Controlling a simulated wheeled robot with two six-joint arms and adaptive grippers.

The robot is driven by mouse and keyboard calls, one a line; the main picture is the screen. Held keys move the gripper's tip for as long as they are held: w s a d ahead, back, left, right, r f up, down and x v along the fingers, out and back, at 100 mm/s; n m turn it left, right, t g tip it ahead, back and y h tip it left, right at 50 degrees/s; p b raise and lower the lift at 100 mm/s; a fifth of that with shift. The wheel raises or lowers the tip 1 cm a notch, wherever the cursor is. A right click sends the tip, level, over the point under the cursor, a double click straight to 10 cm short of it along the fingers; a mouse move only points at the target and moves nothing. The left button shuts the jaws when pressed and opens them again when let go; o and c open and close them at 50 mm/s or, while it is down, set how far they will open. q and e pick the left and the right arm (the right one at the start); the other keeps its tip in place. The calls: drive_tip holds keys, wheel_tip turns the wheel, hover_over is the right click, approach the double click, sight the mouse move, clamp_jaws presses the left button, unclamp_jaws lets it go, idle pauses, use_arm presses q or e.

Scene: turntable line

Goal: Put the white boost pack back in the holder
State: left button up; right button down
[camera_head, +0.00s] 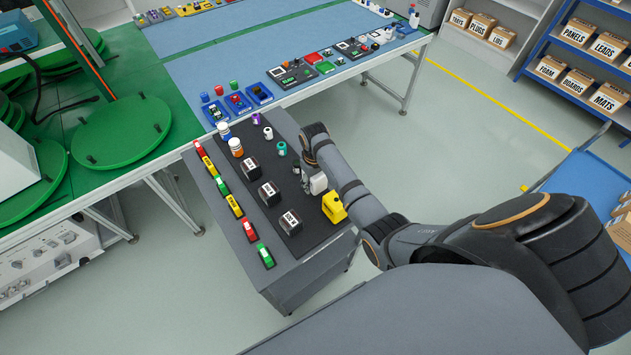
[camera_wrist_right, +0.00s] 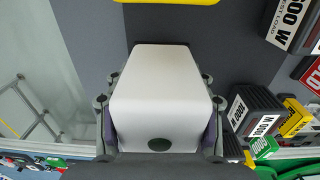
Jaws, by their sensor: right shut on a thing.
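The white boost pack (camera_wrist_right: 158,95) is a rounded white block with a dark round spot on its near end. My right gripper (camera_wrist_right: 160,120) is shut on it, with a finger along each side. In the head view the white pack (camera_head: 318,183) hangs from my right gripper (camera_head: 309,180) over the right part of the cart's dark top. A yellow piece (camera_head: 333,208), which may be the holder, stands just in front of the pack. Its yellow edge (camera_wrist_right: 170,1) shows at the top of the wrist view, apart from the pack. My left gripper is out of view.
The grey cart (camera_head: 292,265) carries black weight blocks (camera_head: 269,193), a row of red, yellow and green pieces (camera_head: 234,205) along its left edge, and small bottles (camera_head: 236,146) at the back. A blue-topped workbench (camera_head: 240,60) stands behind. Green round plates (camera_head: 122,130) are at left.

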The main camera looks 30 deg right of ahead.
drive_tip(key=shift+r+p, duration=0.1)
drive_tip(key=shift+p, duration=0.35)
drive_tip(key=shift+f+b, duration=0.75)
drive_tip(key=shift+f, duration=0.5)
idle(0.9)
drive_tip(key=c, duration=0.7)
unclamp_jaws()
drive_tip(key=shift+o, duration=1.4)
drive_tip(key=shift+s+a, duration=0.1)
drive_tip(key=shift+s, duration=0.05)
wheel_tip(320, 180, up, 12)
drive_tip(key=shift+a, duration=0.1)
